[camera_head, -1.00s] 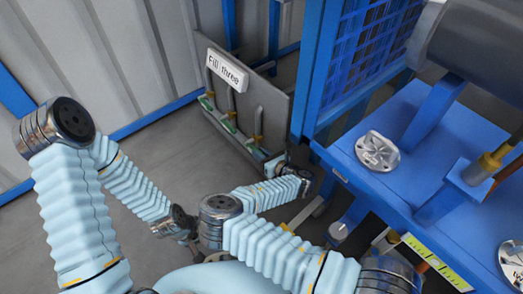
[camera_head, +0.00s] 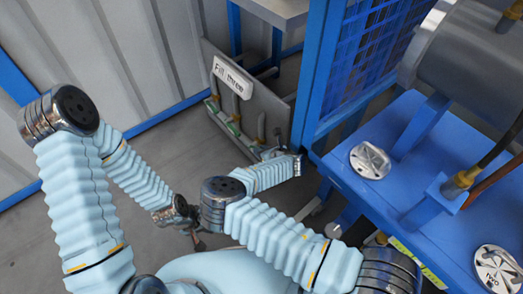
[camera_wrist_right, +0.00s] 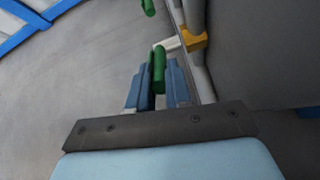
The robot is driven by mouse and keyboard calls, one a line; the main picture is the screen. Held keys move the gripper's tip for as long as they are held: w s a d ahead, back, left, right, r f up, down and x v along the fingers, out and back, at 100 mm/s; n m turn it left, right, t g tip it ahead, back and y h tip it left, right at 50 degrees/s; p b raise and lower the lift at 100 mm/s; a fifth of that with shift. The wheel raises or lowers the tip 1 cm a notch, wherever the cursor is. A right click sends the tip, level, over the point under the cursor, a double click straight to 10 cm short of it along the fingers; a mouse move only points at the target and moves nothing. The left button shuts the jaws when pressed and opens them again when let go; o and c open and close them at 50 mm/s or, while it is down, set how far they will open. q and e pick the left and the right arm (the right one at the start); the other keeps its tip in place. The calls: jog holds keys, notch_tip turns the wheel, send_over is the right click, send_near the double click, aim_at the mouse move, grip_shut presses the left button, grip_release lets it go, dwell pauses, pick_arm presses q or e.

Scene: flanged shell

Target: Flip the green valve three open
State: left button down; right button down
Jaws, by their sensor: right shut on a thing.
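A grey panel (camera_head: 246,105) with the "Fill three" sign (camera_head: 232,76) carries several vertical pipes with small green valve handles low down, one green handle (camera_head: 233,127) showing in the head view. My right gripper (camera_head: 268,153) is at the panel's right-hand valve; its fingers are small and partly hidden there. In the right wrist view, my right gripper (camera_wrist_right: 160,82) has its two blue fingers shut on a green handle (camera_wrist_right: 158,68), joined to a yellow valve body (camera_wrist_right: 193,41) on a pipe. My left gripper (camera_head: 198,241) hangs low over the floor, away from the panel; its fingers are unclear.
A blue frame with a mesh crate (camera_head: 370,45) stands just right of the panel. A blue bench (camera_head: 400,170) with metal discs and a grey cylinder (camera_head: 465,50) fills the right side. Another green handle (camera_wrist_right: 148,6) is at the wrist view's top. Grey floor is clear at left.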

jog(key=c, duration=1.1)
grip_release()
jog(key=shift+o, duration=0.2)
jog(key=shift+f, duration=0.1)
